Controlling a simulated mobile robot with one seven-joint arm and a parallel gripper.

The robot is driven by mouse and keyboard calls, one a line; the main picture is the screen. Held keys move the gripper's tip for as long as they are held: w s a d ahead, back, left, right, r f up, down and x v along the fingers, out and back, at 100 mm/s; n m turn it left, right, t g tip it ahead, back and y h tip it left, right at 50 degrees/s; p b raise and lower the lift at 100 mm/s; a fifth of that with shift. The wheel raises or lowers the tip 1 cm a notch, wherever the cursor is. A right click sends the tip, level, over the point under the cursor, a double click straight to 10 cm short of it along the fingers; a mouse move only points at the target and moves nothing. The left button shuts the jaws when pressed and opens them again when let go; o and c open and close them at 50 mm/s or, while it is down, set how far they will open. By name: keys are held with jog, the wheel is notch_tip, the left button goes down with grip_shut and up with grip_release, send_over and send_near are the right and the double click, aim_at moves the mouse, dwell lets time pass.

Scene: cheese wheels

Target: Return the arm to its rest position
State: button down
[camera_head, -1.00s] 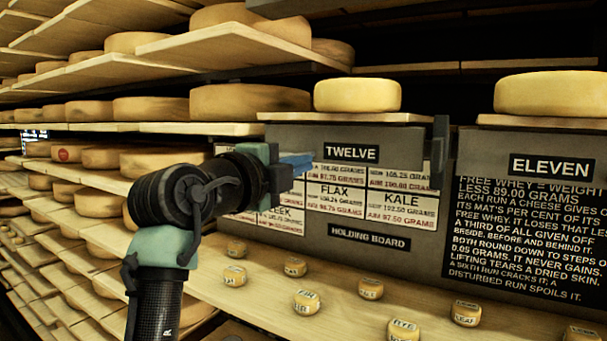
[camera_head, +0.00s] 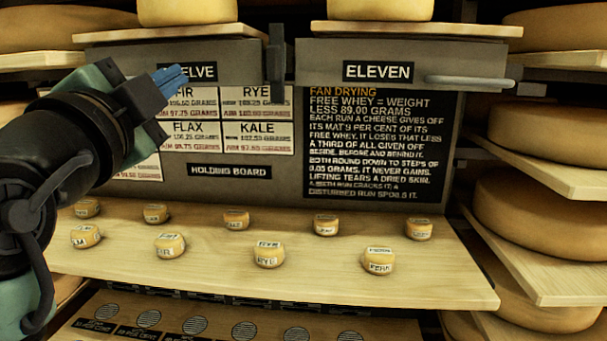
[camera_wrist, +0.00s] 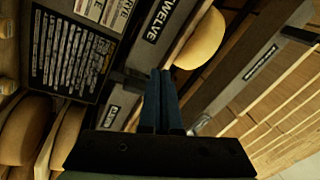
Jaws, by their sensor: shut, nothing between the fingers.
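My gripper (camera_head: 171,76) is at the left of the head view, raised in front of the grey panel and partly covering the TWELVE label (camera_head: 208,71). Its blue fingers are together with nothing between them. In the wrist view the shut fingers (camera_wrist: 160,75) point toward the shelf fronts, and a pale cheese wheel (camera_wrist: 201,39) shows beyond them. The fingers look clear of the panel and the cheeses. My arm reaches in from the left edge of the head view.
Several small labelled cheeses stand on the wooden holding board (camera_head: 330,285). Large wheels sit on shelves at right (camera_head: 560,175). The ELEVEN front has a bar handle (camera_head: 470,82).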

jog(key=s+d+r+n+t, duration=0.2)
jog(key=s+d+n+t, duration=0.1)
jog(key=s+d+n, duration=0.4)
jog(key=s+d+r+n+t+y, duration=0.1)
jog(key=s+d+r+n+t, duration=0.1)
jog(key=s+d+n, duration=0.4)
jog(key=s+d+t, duration=0.1)
jog(key=s+d, duration=0.1)
jog(key=d, duration=0.1)
jog(key=shift+n+t, duration=0.4)
jog(key=shift+w, duration=0.1)
